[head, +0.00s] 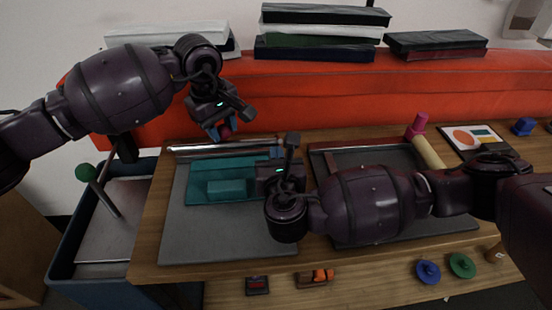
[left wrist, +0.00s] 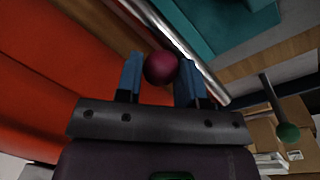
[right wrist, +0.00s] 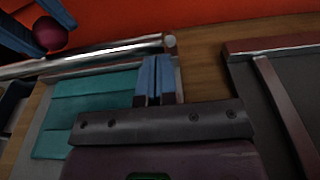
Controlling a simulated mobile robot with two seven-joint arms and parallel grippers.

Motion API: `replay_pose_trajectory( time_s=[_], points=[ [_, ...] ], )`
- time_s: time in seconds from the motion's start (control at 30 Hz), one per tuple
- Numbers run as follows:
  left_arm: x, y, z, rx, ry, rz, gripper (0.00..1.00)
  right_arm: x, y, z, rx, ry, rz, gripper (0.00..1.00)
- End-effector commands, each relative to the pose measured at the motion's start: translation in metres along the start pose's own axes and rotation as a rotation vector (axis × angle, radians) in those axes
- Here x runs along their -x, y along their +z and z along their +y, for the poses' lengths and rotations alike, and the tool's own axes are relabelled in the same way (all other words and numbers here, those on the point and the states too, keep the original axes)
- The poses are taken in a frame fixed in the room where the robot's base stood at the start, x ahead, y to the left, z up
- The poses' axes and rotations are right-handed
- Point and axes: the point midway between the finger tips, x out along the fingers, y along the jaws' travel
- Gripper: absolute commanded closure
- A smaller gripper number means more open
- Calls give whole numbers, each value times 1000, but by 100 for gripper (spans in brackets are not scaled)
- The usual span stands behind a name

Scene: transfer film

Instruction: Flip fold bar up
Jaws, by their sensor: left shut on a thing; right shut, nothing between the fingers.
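A silver metal bar (head: 222,147) lies along the back edge of the grey press board (head: 228,232); it also shows in the right wrist view (right wrist: 95,52). A dark red round knob (left wrist: 161,68) sits between the blue fingers of my left gripper (head: 220,131), above the bar's middle. Whether the knob is joined to the bar is hidden. My right gripper (right wrist: 157,68) is shut and empty, its fingertips near the bar's right end, over the teal folded sheet's edge. The teal sheet (head: 222,166) lies flat on the board with a teal block (head: 227,189) on it.
A second dark tray (head: 370,160) lies to the right, with a pink-topped roller (head: 427,150) by it. A red padded ledge (head: 330,96) runs behind the table. A green-knobbed lever (head: 86,173) stands at the left. Small knobs lie along the front edge.

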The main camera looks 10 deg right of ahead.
Motion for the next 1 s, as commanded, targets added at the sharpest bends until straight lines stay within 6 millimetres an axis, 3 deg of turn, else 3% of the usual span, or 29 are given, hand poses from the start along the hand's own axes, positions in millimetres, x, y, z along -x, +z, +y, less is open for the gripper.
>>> replay_pose_trajectory(
  time_s=[0.03,0.7,0.73,0.9,1.0],
  points=[
    [-7,4,2,-5,2,-11,100,0,-3,0,0,0,3,100],
    [-6,5,2,-6,3,-10,100,-9,12,0,-1,-2,56,100],
    [-6,5,2,-6,3,-10,63,-9,13,-1,-1,-3,56,100],
    [-6,5,1,-5,0,-11,40,-10,14,-2,-1,-6,53,100],
    [-6,4,0,-4,-3,-11,40,-11,14,-3,0,-10,51,100]
  ],
)
